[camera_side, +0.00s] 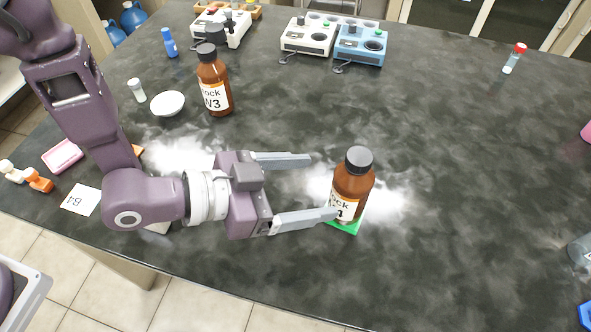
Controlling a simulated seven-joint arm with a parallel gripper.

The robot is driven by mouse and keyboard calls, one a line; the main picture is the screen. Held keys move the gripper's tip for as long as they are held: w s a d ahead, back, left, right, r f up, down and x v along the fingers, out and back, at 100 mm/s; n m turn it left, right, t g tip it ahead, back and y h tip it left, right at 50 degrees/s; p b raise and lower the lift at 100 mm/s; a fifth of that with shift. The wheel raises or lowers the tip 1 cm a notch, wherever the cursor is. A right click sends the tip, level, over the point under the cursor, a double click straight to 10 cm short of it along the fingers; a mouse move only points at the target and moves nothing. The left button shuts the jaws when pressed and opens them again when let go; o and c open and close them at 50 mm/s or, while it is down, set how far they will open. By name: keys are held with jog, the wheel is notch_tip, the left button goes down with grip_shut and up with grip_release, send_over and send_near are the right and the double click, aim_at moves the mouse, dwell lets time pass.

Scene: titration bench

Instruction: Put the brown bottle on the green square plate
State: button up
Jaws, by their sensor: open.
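A brown bottle (353,183) with a black cap and a white label stands upright on the green square plate (345,227), whose front edge shows beneath it. My gripper (325,187) is open, with its two grey fingers spread and pointing right toward this bottle. The lower finger's tip overlaps the bottle's left side in the picture; I cannot tell whether it touches. The upper finger ends to the left of the bottle, apart from it. A second brown bottle (213,82) with a black cap and a label reading "N3" stands upright farther back on the bench.
A white bowl (168,103) and a small white-capped vial (136,90) stand left of the back bottle. A white device (308,37) and a blue device (360,45) are at the back. The bench's right middle is clear.

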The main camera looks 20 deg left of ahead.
jog(key=shift+a, duration=0.1)
jog(key=w+a+r+n+y, duration=0.1)
jog(key=a+r+n+y, duration=0.2)
jog(key=a, duration=0.4)
jog(key=w+a+r+t+y, duration=0.1)
jog(key=a+r+y, duration=0.1)
jog(key=a+r, duration=0.45)
jog(key=w+a+r+n+y, duration=0.1)
jog(key=a+r+n+y, duration=0.2)
jog(key=a, duration=0.5)
jog(key=s+a+r+n+g+y, duration=0.1)
jog(key=s+a+r+n, duration=0.1)
jog(key=s+a, duration=0.4)
jog(key=s+a+r+n+g+y, duration=0.1)
jog(key=s+a+n+g+y, duration=0.1)
jog(key=s+a, duration=0.5)
jog(key=s, duration=0.5)
jog(key=shift+s+r+n, duration=0.3)
jog(key=shift+r+n, duration=0.05)
jog(key=shift+n, duration=0.05)
